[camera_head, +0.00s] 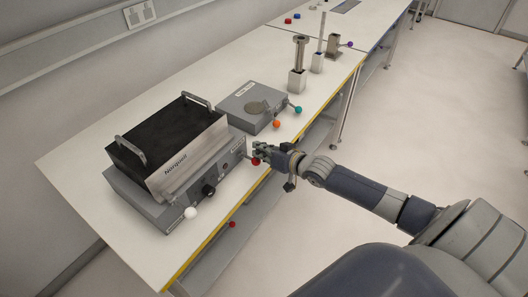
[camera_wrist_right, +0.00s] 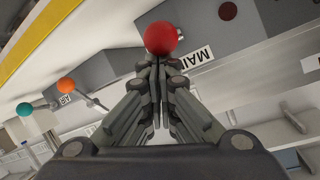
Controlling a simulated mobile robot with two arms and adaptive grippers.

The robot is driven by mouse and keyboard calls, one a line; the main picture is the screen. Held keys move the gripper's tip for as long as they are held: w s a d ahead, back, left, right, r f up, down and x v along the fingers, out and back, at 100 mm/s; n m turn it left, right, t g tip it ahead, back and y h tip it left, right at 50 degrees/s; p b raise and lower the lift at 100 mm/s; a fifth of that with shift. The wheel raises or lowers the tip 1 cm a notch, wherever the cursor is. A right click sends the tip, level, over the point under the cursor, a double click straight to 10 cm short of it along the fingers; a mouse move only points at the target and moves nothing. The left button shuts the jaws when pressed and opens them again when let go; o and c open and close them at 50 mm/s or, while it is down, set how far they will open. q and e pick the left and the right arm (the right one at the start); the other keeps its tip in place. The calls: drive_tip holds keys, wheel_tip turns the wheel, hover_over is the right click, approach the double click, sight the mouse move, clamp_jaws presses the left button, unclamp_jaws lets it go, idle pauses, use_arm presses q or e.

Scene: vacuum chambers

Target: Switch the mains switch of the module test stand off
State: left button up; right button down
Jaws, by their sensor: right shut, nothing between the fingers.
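The module test stand (camera_head: 155,200) is a grey box with a black-topped, handled unit on it, at the left of the bench. Its mains switch shows as a red ball knob (camera_head: 255,161) on the front face near the right end. In the right wrist view the red knob (camera_wrist_right: 161,38) is right at my fingertips, beside a label reading "MAI…" (camera_wrist_right: 310,64). My right gripper (camera_head: 264,152) is shut and empty, with its tips at the red knob; whether they touch cannot be told. It also fills the middle of the wrist view (camera_wrist_right: 157,62). My left gripper is not in view.
Metal posts stand farther back.

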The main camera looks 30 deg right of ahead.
drive_tip(key=f+t+b, duration=0.1)
drive_tip(key=b, duration=0.1)
drive_tip(key=f+t+y+b, duration=0.1)
drive_tip(key=t+b, duration=0.1)
drive_tip(key=shift+s, duration=0.3)
drive_tip(key=shift+f+b, duration=0.2)
drive_tip(key=shift+b, duration=0.5)
drive_tip(key=shift+s+d+f+m+t+b, duration=0.15)
drive_tip(key=shift+f+m+t+b, duration=0.25)
drive_tip(key=shift+t+b, duration=0.4)
drive_tip(key=shift+f+b, duration=0.3)
drive_tip(key=shift+b, duration=0.25)
